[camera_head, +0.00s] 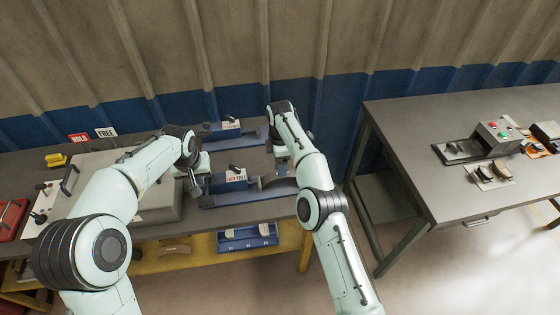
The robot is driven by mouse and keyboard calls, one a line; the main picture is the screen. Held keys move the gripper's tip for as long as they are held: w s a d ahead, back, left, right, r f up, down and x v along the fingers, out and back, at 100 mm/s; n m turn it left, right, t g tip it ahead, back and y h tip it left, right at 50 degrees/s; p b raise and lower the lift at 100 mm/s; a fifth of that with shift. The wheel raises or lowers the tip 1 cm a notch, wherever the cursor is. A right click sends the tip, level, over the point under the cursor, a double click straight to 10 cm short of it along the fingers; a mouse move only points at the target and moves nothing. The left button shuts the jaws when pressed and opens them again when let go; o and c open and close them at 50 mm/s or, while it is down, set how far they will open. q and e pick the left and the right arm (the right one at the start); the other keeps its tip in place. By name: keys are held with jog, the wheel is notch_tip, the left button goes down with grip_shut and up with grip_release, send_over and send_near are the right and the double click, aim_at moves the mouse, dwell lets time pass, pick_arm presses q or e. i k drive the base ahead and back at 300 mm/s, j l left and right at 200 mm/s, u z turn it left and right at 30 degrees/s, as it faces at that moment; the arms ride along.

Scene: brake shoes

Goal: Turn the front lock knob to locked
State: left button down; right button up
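The front blue fixture (222,201) lies near the front edge of the left bench. It carries a small block with a red and white label (236,179) and a black lock knob (235,169) on top. The knob's exact setting is too small to tell. A grey curved piece (277,187) sits at the fixture's right side. My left gripper (194,181) is just left of the front block, apart from the knob. My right gripper (281,164) is above the fixture's right part, near the curved piece, partly hidden by its arm. The finger gaps are unclear.
A similar rear blue fixture (215,137) with its own black knob lies behind. A large grey case (160,205) is left of the fixtures. HOLD and FREE signs (105,132) stand at the back. A second bench (410,130) at right bears a control box (497,137).

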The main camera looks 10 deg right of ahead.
aim_at(234, 169)
jog(key=k, duration=1)
